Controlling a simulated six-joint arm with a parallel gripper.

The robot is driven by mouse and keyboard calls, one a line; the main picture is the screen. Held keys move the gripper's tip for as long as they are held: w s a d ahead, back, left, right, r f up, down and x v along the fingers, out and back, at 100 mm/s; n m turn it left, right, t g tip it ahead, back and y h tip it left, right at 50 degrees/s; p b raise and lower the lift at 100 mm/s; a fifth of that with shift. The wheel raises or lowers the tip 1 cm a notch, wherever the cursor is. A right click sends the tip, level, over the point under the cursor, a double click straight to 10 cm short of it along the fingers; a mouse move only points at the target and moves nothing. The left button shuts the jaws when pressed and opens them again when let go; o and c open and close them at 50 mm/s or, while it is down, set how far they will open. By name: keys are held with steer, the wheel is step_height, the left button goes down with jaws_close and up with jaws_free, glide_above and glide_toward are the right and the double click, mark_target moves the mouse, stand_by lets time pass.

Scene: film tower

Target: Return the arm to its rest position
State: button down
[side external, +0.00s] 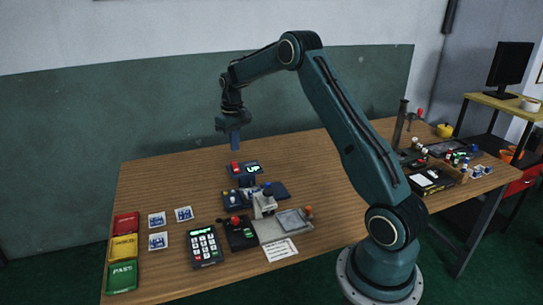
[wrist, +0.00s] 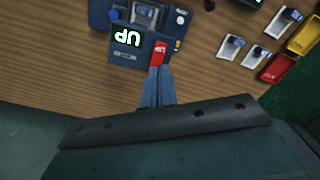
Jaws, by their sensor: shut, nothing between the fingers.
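My gripper (side external: 235,140) hangs pointing down above the back part of the wooden table (side external: 330,175). Its fingers are together and hold nothing. In the wrist view the shut fingertips (wrist: 155,88) show over the near edge of a dark box, beside its red part. That box (side external: 245,170) has a lit "UP" display and a red knob, and sits on the table below my gripper. The box also shows in the wrist view (wrist: 125,56). A gap shows between fingers and box in the side view.
Several devices stand in front of the box, among them a keypad (side external: 204,246) and a grey-plated device (side external: 285,223). Red, yellow and green trays (side external: 123,277) line the left edge, with small cards (side external: 157,241) beside them. More equipment (side external: 430,180) crowds the right end. The back left table is clear.

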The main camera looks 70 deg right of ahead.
steer(key=s+a+r+n+t, duration=0.1)
steer(key=s+a+r, duration=0.4)
steer(key=a+r, duration=0.3)
steer(key=s+a+r+t, duration=0.2)
steer(key=s+a+r, duration=0.4)
steer(key=a+r, duration=0.3)
steer(key=s+a+t, duration=0.1)
steer(key=s+a, duration=0.2)
steer(key=s, duration=0.3)
steer(key=s+a+n, duration=0.1)
steer(key=s+a, duration=0.2)
steer(key=s, duration=0.4)
steer(key=s+a+f+n+t, duration=0.1)
steer(key=s+a, duration=0.3)
steer(key=s, duration=0.3)
steer(key=shift+s+t, duration=0.2)
steer(key=shift+t, duration=0.1)
